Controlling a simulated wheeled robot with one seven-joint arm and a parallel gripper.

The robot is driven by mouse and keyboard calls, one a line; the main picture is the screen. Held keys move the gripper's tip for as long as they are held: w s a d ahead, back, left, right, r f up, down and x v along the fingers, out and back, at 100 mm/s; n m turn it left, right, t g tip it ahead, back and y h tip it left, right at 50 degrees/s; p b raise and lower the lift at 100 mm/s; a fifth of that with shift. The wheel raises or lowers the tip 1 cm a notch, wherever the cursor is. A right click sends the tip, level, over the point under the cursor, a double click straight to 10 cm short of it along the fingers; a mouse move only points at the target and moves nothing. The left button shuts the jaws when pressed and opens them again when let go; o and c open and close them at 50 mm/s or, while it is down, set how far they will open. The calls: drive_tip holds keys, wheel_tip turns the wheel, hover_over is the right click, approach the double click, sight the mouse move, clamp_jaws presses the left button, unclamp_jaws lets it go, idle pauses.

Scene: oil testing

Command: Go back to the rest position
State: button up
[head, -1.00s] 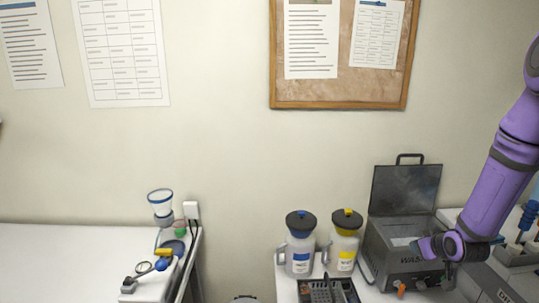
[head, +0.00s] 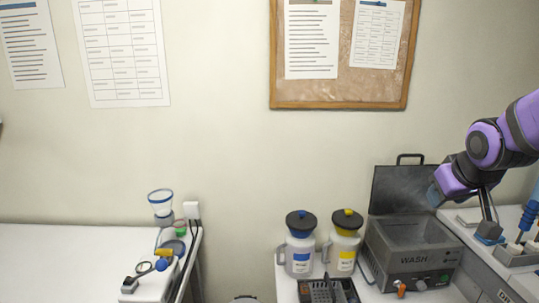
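My arm comes in from the right edge, purple with dark joints, and bends down to the left. Its end with my gripper (head: 437,194) is above the right rear of the grey wash unit (head: 413,262), in front of the right edge of its raised lid. The fingers are too small and dark to tell whether they are open or shut. I see no object clearly held. The wash unit's lid (head: 396,190) stands open and its basin shows.
A blue-labelled jug (head: 300,255) and a yellow-labelled jug (head: 343,250) stand left of the wash unit. Blue-handled tools (head: 527,218) sit in a rack at the far right. A second white table (head: 70,255) is at left, with a floor gap between.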

drive_tip(key=s+a+r, duration=0.3)
drive_tip(key=s, duration=0.6)
drive_tip(key=s+a+r+g+y, duration=0.1)
drive_tip(key=s+a+r, duration=0.1)
drive_tip(key=s, duration=0.6)
drive_tip(key=shift+s+a+r+m+g, duration=0.3)
drive_tip(key=shift+s+a+r+m, duration=0.1)
drive_tip(key=shift+r, duration=0.5)
idle(1.6)
